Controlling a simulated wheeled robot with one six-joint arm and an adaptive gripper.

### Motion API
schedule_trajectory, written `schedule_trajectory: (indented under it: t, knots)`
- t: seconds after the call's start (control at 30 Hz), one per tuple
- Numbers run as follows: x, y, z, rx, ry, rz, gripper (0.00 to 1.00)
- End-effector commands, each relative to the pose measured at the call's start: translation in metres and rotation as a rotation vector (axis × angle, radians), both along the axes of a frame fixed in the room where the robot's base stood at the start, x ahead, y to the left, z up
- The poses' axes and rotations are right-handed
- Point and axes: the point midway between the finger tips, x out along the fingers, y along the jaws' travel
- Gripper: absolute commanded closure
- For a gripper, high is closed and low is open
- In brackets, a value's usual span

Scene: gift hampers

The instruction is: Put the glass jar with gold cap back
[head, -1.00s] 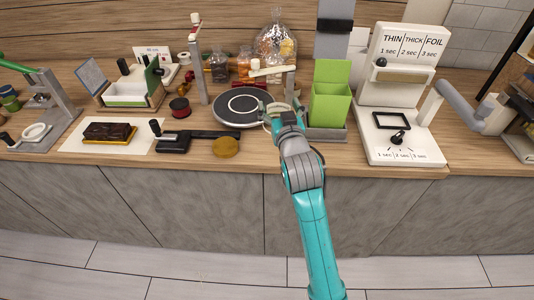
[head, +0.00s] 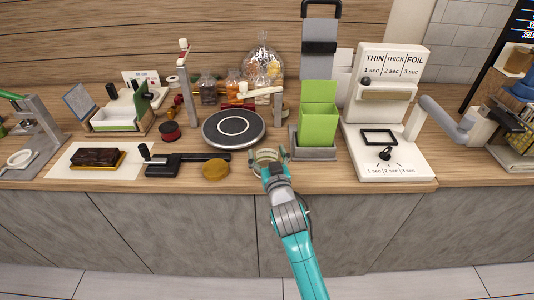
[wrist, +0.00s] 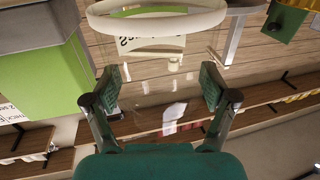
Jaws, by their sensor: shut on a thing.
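My gripper (head: 268,157) is shut on a clear, rounded thing with a pale, yellowish ring-like top, which I take to be the glass jar (head: 266,154). It is held over the front part of the counter, between the black round turntable and the green box. In the wrist view the two fingers (wrist: 160,88) stand on either side of see-through glass (wrist: 160,112). A pale ring (wrist: 155,27) crosses the top of that view; I cannot tell if it belongs to the jar. No gold cap can be made out clearly.
The turntable (head: 211,130) is left of my gripper, the green box (head: 318,126) right. A black-handled tool with a gold disc (head: 215,169) lies at the front left. Several filled jars (head: 208,91) stand at the back. A white sealing machine (head: 385,165) stands farther right.

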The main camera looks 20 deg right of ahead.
Motion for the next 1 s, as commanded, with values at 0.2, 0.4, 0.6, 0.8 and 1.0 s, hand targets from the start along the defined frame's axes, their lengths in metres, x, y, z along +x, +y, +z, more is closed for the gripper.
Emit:
schedule_trajectory:
  t: [0.2,0.4,0.6,0.8,1.0]
  knots:
    - [0.000,0.000,-0.002,0.000,0.000,0.000,0.01]
    - [0.000,0.000,-0.002,0.000,0.000,0.000,0.00]
    - [0.000,0.000,0.000,0.000,-0.001,0.000,0.00]
    - [-0.020,0.002,-0.001,0.000,0.002,0.001,0.00]
    - [-0.057,0.005,0.000,-0.001,0.001,0.001,0.00]
